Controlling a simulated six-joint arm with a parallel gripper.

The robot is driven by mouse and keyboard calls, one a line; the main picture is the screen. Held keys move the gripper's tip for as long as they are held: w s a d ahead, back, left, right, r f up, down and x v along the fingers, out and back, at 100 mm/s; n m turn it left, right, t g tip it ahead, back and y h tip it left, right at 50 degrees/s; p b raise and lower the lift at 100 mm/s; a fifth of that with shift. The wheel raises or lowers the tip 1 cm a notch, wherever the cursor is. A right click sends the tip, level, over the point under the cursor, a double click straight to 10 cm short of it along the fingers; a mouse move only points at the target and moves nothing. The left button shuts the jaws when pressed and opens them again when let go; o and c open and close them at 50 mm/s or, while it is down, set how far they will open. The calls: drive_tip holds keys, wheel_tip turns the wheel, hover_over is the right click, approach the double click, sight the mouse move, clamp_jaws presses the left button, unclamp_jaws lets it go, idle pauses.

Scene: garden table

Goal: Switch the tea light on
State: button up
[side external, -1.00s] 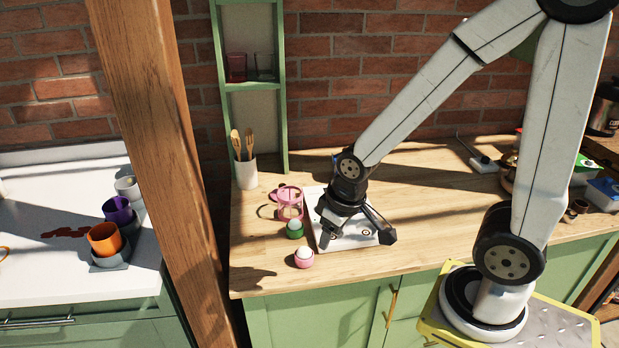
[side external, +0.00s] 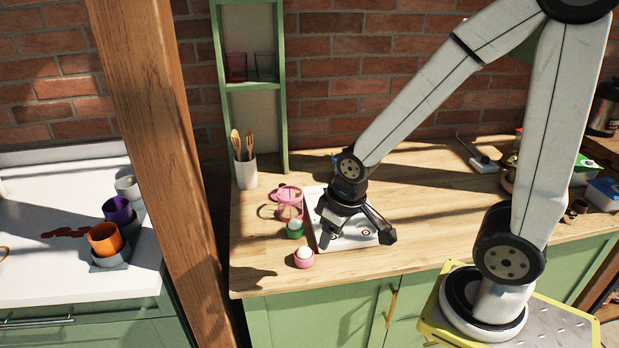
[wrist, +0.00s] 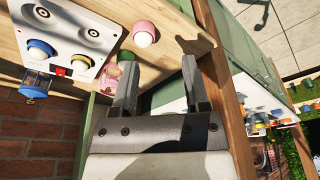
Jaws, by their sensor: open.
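A white panel (side external: 345,243) lies on the wooden counter under my gripper (side external: 357,240). In the wrist view the panel (wrist: 68,38) carries two round dark-centred parts, a blue-based dome (wrist: 40,50) and a red switch (wrist: 63,72). A pink-based white dome (side external: 304,257) and a green-based white dome (side external: 295,228) stand left of the panel; the pink-based one also shows in the wrist view (wrist: 145,33). A pink lantern (side external: 290,203) stands behind them. A blue lantern (wrist: 35,84) is beside the panel. I cannot tell which is the tea light. My gripper (wrist: 160,62) is open and empty.
A utensil pot (side external: 246,172) and a green shelf (side external: 252,87) stand behind left. A wooden post (side external: 165,150) separates this counter from a white one with cups. The counter right of my gripper (side external: 440,210) is mostly clear.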

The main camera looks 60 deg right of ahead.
drive_tip(key=shift+w, duration=0.1)
drive_tip(key=c, duration=0.6)
drive_tip(key=shift+w+d, duration=0.1)
drive_tip(key=shift+w, duration=0.1)
clamp_jaws()
drive_tip(key=m+g, duration=0.2)
drive_tip(key=g, duration=0.1)
hover_over(295, 221)
wheel_tip(295, 221, down, 4)
drive_tip(key=shift+f, duration=0.15)
drive_tip(key=shift+f, duration=0.15)
drive_tip(key=shift+f, duration=2.7)
